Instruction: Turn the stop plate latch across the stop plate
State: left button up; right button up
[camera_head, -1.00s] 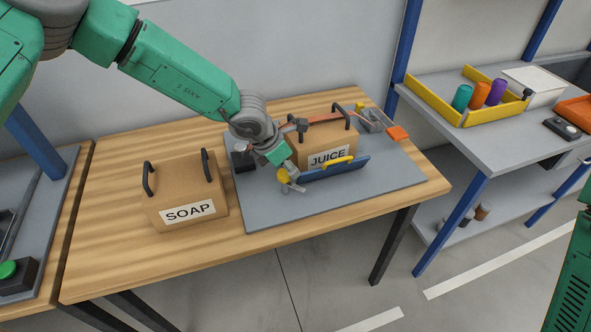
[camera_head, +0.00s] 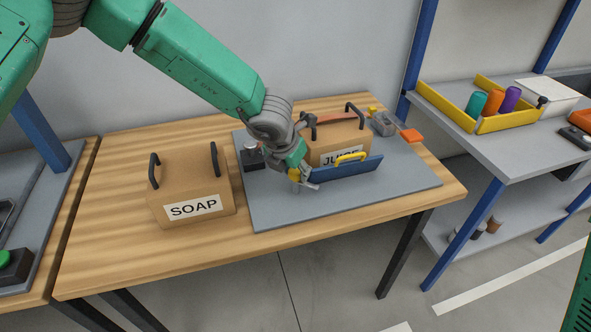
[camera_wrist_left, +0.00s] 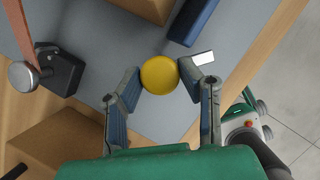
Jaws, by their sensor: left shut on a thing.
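The blue stop plate (camera_head: 345,170) with its yellow handle (camera_head: 352,157) stands in front of the JUICE box (camera_head: 334,139) on a grey board. My left gripper (camera_head: 298,178) is at the plate's left end, shut on the yellow round knob of the latch (camera_head: 294,174). In the wrist view the knob (camera_wrist_left: 159,75) sits between both fingertips. A pale bar (camera_wrist_left: 203,58) shows beside the right finger, near the end of the stop plate (camera_wrist_left: 191,20); the finger hides part of it. My right gripper is not in view.
The SOAP box (camera_head: 191,187) stands on the wooden table (camera_head: 110,225) left of the grey board (camera_head: 400,185). A dark clamp-like block (camera_head: 251,157) is just left of my gripper. A shelf with a yellow tray (camera_head: 450,105) stands at the right. The board's front is clear.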

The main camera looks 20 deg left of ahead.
pick_arm(q)
jog(key=shift+f, duration=0.2)
dwell(0.6)
jog(key=o, duration=1.1)
jog(key=shift+w+f, duration=0.1)
jog(key=shift+w, duration=0.15)
jog(key=v, duration=1.2)
jog(key=shift+a, duration=0.1)
